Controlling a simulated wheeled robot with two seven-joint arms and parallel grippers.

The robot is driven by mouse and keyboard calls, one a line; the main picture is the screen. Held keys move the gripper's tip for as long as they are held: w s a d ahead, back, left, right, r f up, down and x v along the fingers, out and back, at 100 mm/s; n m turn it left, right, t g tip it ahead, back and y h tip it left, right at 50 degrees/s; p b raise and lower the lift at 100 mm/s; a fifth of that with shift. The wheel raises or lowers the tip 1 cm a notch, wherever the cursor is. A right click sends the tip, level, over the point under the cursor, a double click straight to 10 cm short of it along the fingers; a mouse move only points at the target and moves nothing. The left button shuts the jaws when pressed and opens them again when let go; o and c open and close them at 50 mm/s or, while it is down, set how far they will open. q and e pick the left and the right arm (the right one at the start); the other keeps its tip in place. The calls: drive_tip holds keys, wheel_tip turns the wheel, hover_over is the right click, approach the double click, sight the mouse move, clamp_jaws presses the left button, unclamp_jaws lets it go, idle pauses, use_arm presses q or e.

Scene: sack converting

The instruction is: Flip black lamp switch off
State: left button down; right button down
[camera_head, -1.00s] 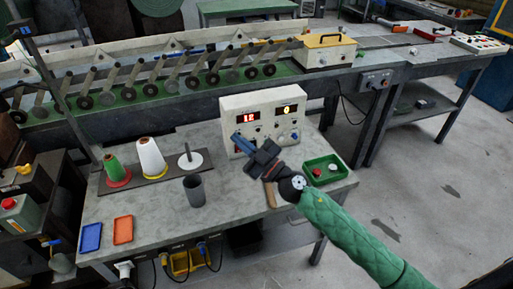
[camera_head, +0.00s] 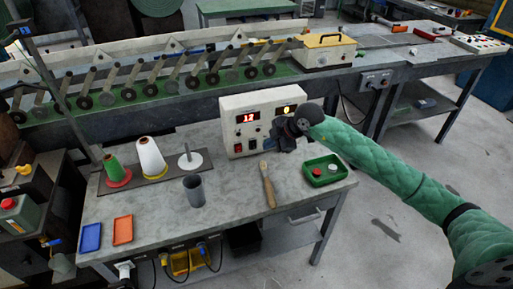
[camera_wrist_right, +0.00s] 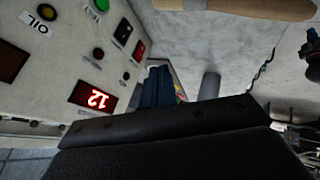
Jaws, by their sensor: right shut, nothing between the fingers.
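A cream control box (camera_head: 230,112) stands at the back of the grey workbench. It has two lit displays, the left one red (camera_head: 249,117). Two small rocker switches (camera_head: 245,147) sit low on its left front. In the right wrist view, a black rocker switch (camera_wrist_right: 123,32) and a red-and-black one (camera_wrist_right: 139,49) show on the panel; their positions are hard to tell. My right gripper (camera_head: 281,143) is before the box's lower right front, covering part of it. Its dark fingers (camera_wrist_right: 157,87) are shut and empty, apart from both rockers. My left gripper is out of view.
A wooden-handled brush (camera_head: 268,185) lies in front of the box. A green tray (camera_head: 309,182) is to its right. A grey cup (camera_head: 194,190) and thread cones (camera_head: 151,158) stand to the left. The bench front centre is mostly clear.

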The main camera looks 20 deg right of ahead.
sight(253, 145)
drive_tip(key=shift+w+d+m+h, duration=0.15)
drive_tip(key=shift+d+h, duration=0.1)
drive_tip(key=shift+d, duration=0.3)
drive_tip(key=shift+w+d+m+h, duration=0.15)
drive_tip(key=shift+d+h, duration=0.1)
drive_tip(key=shift+d, duration=0.3)
drive_tip(key=shift+f, duration=0.1)
